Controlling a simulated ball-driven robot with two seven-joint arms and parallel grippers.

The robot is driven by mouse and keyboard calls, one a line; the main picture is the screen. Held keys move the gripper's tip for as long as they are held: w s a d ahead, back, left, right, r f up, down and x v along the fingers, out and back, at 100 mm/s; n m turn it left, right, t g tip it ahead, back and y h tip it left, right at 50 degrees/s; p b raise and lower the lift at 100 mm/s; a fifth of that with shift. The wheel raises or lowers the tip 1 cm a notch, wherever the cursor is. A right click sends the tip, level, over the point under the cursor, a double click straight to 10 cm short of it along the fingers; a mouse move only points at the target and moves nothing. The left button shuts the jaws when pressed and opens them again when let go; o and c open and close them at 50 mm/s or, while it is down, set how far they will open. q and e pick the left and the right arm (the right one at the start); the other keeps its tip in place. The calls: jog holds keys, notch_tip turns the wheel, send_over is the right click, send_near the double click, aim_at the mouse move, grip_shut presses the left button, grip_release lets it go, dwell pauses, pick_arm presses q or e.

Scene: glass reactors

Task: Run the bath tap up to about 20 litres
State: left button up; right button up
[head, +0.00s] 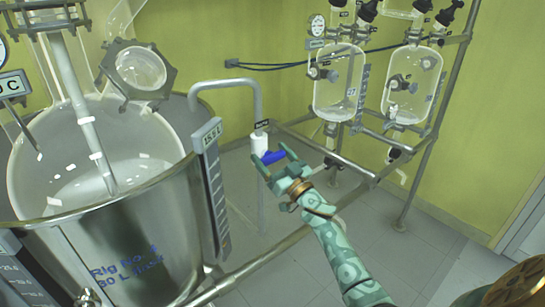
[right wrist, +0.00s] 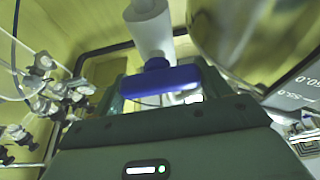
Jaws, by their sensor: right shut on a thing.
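The bath tap (head: 262,143) has a white body on the grey pipe beside the large round bath (head: 135,220), with a blue handle (head: 271,156) below it. My right gripper (head: 270,160) reaches in from the lower right and is shut on the blue handle. In the right wrist view the blue handle (right wrist: 160,82) lies across between the fingers, with the white body (right wrist: 151,28) above it. My left gripper is not in view.
The curved pipe (head: 230,82) bends over the bath's rim. A metal rail (head: 265,250) runs below my right arm. Two glass reactors (head: 340,85) hang in a frame at the back right. The tiled floor (head: 420,245) at the right is clear.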

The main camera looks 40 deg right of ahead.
jog(key=shift+n, duration=0.5)
jog(key=n+y, duration=0.1)
jog(key=n, duration=0.2)
jog(key=n+g+y, duration=0.1)
jog(key=n+y, duration=0.1)
jog(key=n, duration=0.2)
jog(key=shift+y, duration=0.3)
jog(key=n+g+y, duration=0.1)
jog(key=n, duration=0.2)
jog(key=n+g+y, duration=0.1)
jog(key=n, duration=0.3)
jog(key=shift+a+f+g+p, duration=0.2)
jog(key=shift+g+p, duration=0.1)
jog(key=shift+p, duration=0.1)
jog(key=shift+n+y, duration=0.3)
jog(key=o, duration=1)
jog(key=shift+s, duration=0.15)
jog(key=p+v, duration=0.1)
jog(key=v, duration=1.5)
jog(key=shift+d+r+p, duration=0.1)
jog(key=shift+p, duration=0.3)
